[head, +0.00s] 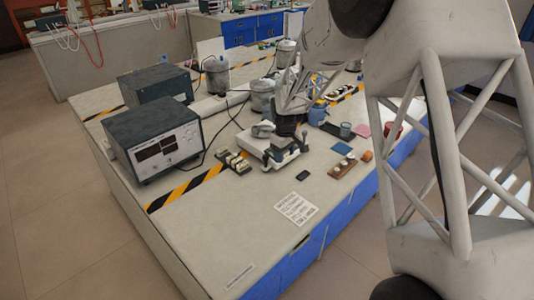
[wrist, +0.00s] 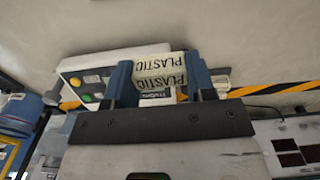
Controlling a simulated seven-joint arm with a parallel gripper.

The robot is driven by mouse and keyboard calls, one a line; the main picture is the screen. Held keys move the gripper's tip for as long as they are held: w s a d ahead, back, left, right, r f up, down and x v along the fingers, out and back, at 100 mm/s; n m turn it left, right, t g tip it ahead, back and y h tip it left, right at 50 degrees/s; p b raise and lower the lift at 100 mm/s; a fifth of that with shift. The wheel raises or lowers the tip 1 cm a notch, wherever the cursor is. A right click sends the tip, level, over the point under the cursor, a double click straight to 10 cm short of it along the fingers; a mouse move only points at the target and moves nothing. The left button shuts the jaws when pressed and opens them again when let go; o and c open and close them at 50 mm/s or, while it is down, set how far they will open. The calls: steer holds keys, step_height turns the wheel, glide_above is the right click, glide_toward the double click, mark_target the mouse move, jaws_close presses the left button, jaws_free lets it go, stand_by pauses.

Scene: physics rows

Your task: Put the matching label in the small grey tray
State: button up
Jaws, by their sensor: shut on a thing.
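My gripper (wrist: 159,76) is shut on a white label piece (wrist: 160,70) between its blue fingers in the wrist view. The label carries the black word PLASTIC twice, upside down in this view. In the head view my gripper (head: 280,152) is low over the middle of the bench, beside a white device. The label is not clear in the head view. I cannot pick out the small grey tray with certainty in either view.
A white device with yellow and green buttons (wrist: 84,82) lies beyond the fingers. A printed sheet (head: 296,208) lies near the bench front. A rack (head: 234,162), a wooden block (head: 343,166) and a dark power supply (head: 155,138) stand around.

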glide_above(303, 176)
steer(key=shift+w+f, duration=0.1)
steer(key=shift+f, duration=0.3)
steer(key=shift+f, duration=0.25)
steer(key=shift+f, duration=2.85)
steer(key=shift+f, duration=0.4)
steer(key=o, duration=1.4)
steer(key=shift+c, duration=0.2)
steer(key=shift+r, duration=0.1)
step_height(303, 176, up, 8)
